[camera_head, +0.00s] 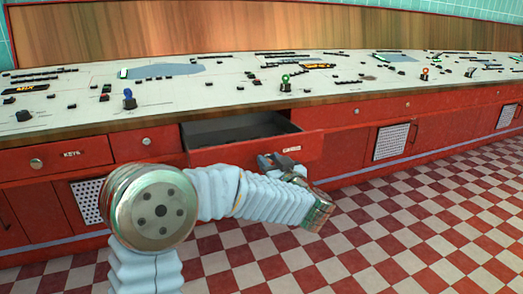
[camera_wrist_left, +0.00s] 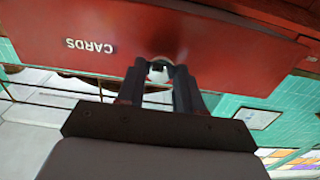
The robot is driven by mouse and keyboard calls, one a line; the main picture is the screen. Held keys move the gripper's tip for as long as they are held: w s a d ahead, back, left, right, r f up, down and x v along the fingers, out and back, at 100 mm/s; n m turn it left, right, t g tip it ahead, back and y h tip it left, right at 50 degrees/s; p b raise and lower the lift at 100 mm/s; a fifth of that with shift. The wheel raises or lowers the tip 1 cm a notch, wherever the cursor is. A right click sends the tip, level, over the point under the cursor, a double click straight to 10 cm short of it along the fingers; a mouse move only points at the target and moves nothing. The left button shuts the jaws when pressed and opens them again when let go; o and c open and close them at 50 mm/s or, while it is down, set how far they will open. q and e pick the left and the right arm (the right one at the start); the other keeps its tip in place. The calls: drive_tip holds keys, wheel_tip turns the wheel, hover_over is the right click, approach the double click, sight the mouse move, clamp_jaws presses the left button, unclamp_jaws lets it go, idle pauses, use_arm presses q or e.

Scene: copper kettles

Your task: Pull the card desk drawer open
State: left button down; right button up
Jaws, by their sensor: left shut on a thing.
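The card desk drawer (camera_head: 309,151) is red, with a white label that reads CARDS upside down in the left wrist view, where its front (camera_wrist_left: 220,45) fills the top. It stands pulled out from the desk, and its dark, empty-looking inside (camera_head: 235,128) shows in the head view. My left gripper (camera_head: 272,160) is at the drawer's front. In the left wrist view its two dark fingers (camera_wrist_left: 161,72) are shut on the drawer's round knob, which is mostly hidden between them. My right gripper is not in view.
A drawer labelled KEYS (camera_head: 70,154) is shut at the left. The long desk's pale top (camera_head: 200,90) holds several small knobs and dark blocks. Vented panels (camera_head: 391,142) line the desk's front. The red and white checkered floor (camera_head: 420,210) is clear at the right.

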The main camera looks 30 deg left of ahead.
use_arm(q)
drive_tip(key=shift+v, duration=2.4)
drive_tip(key=c, duration=0.8)
unclamp_jaws()
drive_tip(key=shift+o, duration=0.2)
drive_tip(key=v, duration=1.3)
drive_tip(key=shift+s+d, duration=0.25)
